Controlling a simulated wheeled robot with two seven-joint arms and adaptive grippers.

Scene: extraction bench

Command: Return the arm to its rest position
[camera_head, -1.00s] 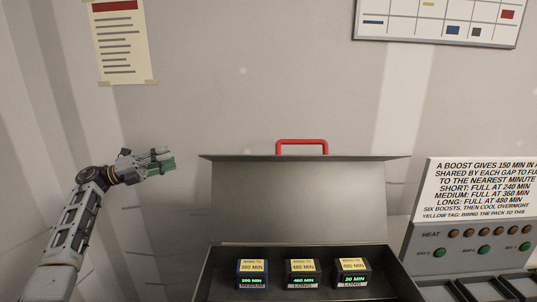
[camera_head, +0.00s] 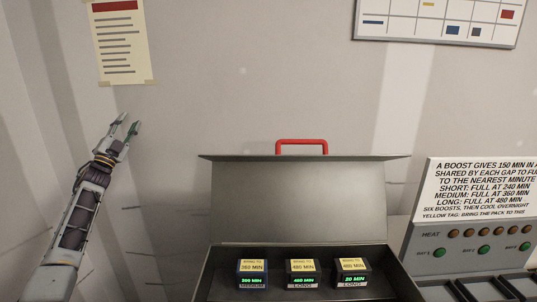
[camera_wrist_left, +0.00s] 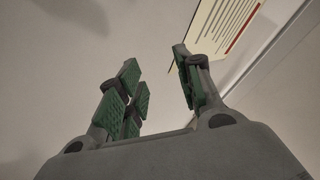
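My left arm comes in from the left edge in the head view. My left gripper (camera_head: 128,124) is raised in front of the wall, left of the open case, with its fingers pointing up. In the left wrist view the gripper (camera_wrist_left: 160,85) has its green-padded fingers spread apart, with nothing between them. My right gripper is not in view.
An open dark case (camera_head: 212,285) with a red handle (camera_head: 302,144) holds a medium pack (camera_head: 252,273) and two long packs (camera_head: 302,272) (camera_head: 352,272). A sign (camera_head: 480,190) and bay panel (camera_head: 465,248) stand at right. A paper notice (camera_head: 122,45) hangs above my gripper.

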